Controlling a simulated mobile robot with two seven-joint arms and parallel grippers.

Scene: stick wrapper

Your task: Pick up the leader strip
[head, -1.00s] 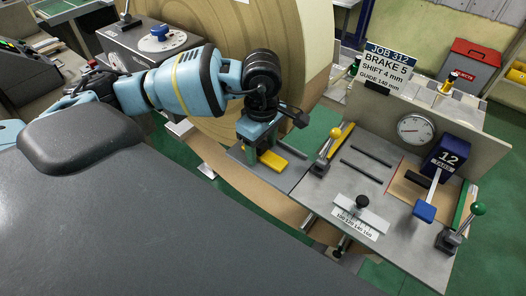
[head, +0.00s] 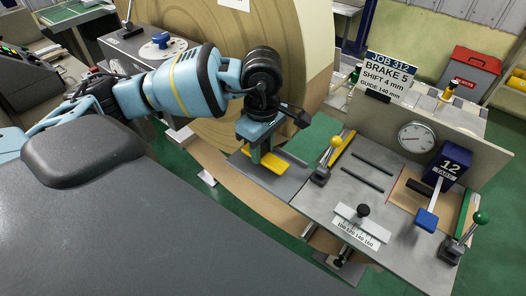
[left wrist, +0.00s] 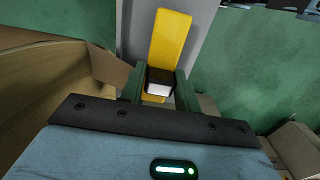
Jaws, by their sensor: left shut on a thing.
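A flat yellow strip, which I take to be the leader strip (left wrist: 170,35), lies along a grey plate (left wrist: 138,15) in the left wrist view. A small block with a white top and dark sides (left wrist: 159,88) sits on it between my left fingers. My left gripper (left wrist: 160,85) points down with its green fingers shut on that block. In the head view the left gripper (head: 264,153) is at the plate, and the yellow strip (head: 293,157) shows on both sides of it. I cannot tell whether the strip is clear of the plate. My right gripper is in neither view.
A bench at the right carries a yellow-knobbed lever (head: 336,141), a green-knobbed lever (head: 481,217), a dial gauge (head: 416,138), a blue counter (head: 448,163) and a guide scale (head: 361,227). A large brown roll (head: 262,30) stands behind my arm.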

